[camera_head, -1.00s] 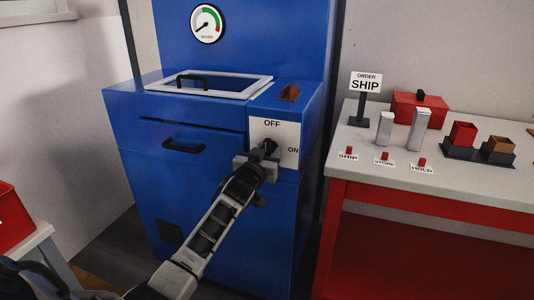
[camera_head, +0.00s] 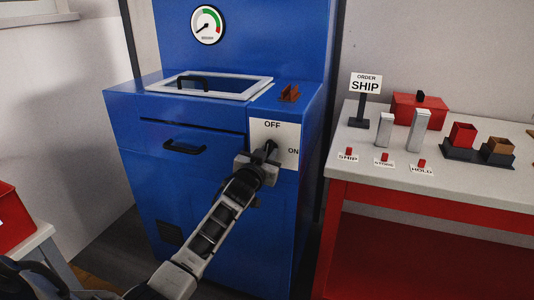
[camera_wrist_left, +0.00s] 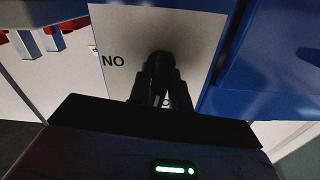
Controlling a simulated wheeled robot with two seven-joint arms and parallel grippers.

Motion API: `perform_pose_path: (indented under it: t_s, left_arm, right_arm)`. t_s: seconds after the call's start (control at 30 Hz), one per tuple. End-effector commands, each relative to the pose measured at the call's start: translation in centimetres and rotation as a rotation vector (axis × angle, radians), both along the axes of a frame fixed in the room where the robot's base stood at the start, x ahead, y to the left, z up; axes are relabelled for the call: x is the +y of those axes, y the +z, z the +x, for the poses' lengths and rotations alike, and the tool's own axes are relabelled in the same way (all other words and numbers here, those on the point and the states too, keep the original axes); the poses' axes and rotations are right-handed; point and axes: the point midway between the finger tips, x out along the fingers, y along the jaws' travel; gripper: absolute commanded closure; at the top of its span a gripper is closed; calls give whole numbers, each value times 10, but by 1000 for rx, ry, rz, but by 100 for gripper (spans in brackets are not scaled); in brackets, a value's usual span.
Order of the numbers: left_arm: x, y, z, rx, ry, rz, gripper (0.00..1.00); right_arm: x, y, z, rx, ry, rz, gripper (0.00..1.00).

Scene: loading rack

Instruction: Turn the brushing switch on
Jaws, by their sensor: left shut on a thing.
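The switch plate (camera_head: 286,130) is a white panel marked OFF at the top and ON at the right, on the front of the blue machine (camera_head: 220,215). My left gripper (camera_head: 269,153) is at the middle of this plate, shut on the dark switch knob (camera_wrist_left: 159,62). In the left wrist view the two fingers of my left gripper (camera_wrist_left: 160,88) close around the knob, with the plate (camera_wrist_left: 190,35) behind. The knob's pointing direction is mostly hidden by the fingers. My right gripper is not in view.
A gauge (camera_head: 207,25) sits above the machine's framed opening (camera_head: 258,86). A red bin (camera_head: 14,218) is at the left.

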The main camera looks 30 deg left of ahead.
Motion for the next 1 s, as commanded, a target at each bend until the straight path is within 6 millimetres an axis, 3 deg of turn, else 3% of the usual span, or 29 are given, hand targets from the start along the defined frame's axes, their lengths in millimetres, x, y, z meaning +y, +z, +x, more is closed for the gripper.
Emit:
perform_pose_path:
  t_s: [1.0]
  left_arm:
    - [-1,3,1,216,3,929,100]
  right_arm:
    - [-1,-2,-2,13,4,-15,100]
